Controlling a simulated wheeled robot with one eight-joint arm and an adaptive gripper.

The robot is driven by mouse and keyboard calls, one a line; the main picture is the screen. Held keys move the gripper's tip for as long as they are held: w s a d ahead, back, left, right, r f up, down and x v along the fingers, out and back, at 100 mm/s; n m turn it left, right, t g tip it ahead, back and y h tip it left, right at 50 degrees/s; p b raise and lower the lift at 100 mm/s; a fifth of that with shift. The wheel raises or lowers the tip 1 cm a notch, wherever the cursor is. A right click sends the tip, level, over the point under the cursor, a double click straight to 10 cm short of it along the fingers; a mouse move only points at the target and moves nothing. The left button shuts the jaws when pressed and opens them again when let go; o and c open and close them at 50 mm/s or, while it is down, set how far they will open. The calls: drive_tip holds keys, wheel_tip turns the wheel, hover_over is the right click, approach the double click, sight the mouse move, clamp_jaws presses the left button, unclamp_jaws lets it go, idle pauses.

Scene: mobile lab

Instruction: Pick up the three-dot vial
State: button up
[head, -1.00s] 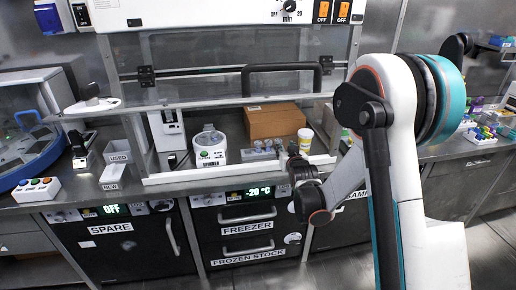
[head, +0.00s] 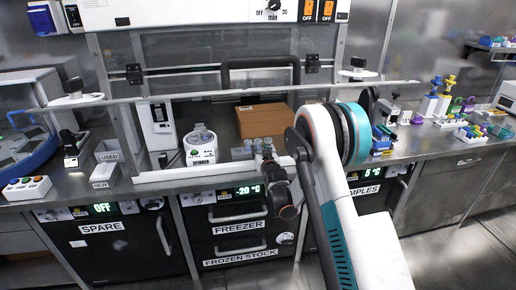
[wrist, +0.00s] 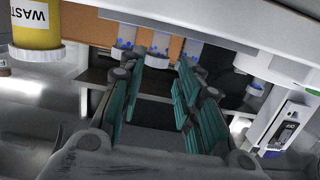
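Several small clear vials with grey-looking tops stand in a group (head: 262,146) behind the hood's front ledge, in front of the cardboard box. In the wrist view, vials with blue dots (wrist: 158,55) show at the top, beyond the fingertips. The dots are too small to count, so I cannot tell which vial has three. My gripper (wrist: 155,85) is open, with teal pads apart and nothing between them. In the head view my gripper (head: 268,164) is at the ledge just in front of the vials and partly covers them.
The white spinner (head: 200,147) stands left of the vials. The cardboard box (head: 264,120) is behind them. A yellow waste tub (wrist: 36,25) is at the wrist view's upper left. The white ledge (head: 160,175) runs along the hood's front, with a raised glass sash above.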

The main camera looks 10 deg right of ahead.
sight(259, 145)
drive_tip(key=w+b, duration=0.1)
drive_tip(key=w, duration=0.1)
drive_tip(key=w+f+b, duration=0.1)
drive_tip(key=w, duration=0.1)
drive_tip(key=shift+w+d+f, duration=0.1)
drive_tip(key=shift+w+d, duration=0.05)
drive_tip(key=shift+w, duration=0.15)
drive_tip(key=shift+w+b, duration=0.35)
drive_tip(key=shift+w, duration=0.1)
drive_tip(key=c, duration=0.5)
